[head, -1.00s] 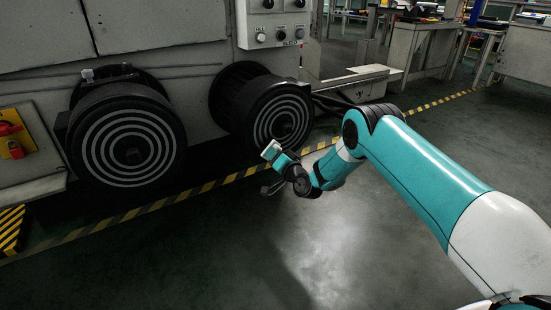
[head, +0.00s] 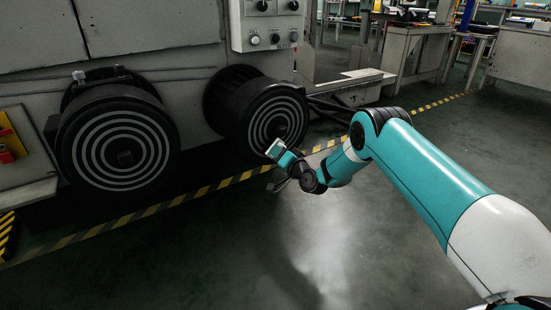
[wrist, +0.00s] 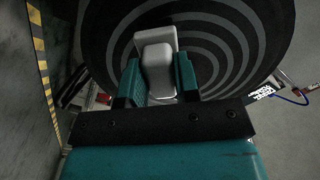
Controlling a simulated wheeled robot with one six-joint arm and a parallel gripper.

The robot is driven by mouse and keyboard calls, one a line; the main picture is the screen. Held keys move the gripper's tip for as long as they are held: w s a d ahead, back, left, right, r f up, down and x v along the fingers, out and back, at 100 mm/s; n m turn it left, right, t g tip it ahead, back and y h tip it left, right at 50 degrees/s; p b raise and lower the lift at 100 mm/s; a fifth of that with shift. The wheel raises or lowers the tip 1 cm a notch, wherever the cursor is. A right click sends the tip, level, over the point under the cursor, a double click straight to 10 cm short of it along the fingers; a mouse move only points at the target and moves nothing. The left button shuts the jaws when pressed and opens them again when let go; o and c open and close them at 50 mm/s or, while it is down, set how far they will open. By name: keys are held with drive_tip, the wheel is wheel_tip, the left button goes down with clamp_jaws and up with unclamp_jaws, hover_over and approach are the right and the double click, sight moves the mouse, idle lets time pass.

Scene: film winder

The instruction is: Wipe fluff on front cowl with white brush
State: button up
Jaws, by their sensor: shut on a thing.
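My gripper (wrist: 158,82) is shut on the white brush (wrist: 158,65), with one teal finger on each side of it. In the head view the brush (head: 275,149) is a small white block at the end of my gripper (head: 283,158), over the lower part of the right black round housing's ringed face. In the wrist view that ringed face (wrist: 245,40) fills the area behind the brush. I cannot tell whether the brush touches it. A second black housing (head: 123,148) stands to the left. I cannot make out any fluff, or which housing is the front cowl.
A grey machine body (head: 150,45) stands behind the housings, with a control box (head: 266,24) above the right one. A yellow-and-black floor stripe (head: 170,203) runs along its foot. The floor (head: 190,260) in front is clear. Workbenches (head: 520,52) stand at the back right.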

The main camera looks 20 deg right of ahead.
drive_tip(key=shift+s+a+r+p, duration=0.1)
drive_tip(key=shift+s+a+p, duration=0.15)
drive_tip(key=shift+a, duration=0.45)
drive_tip(key=shift+s+a+f+p, duration=0.1)
drive_tip(key=shift+a+p, duration=0.2)
drive_tip(key=shift+a, duration=0.35)
drive_tip(key=shift+s+a+r+p, duration=0.1)
drive_tip(key=shift+s+a+p, duration=0.15)
drive_tip(key=shift+a, duration=0.45)
drive_tip(key=p+v, duration=0.2)
drive_tip(key=v, duration=0.4)
drive_tip(key=shift+v, duration=1.5)
drive_tip(key=shift+w, duration=0.1)
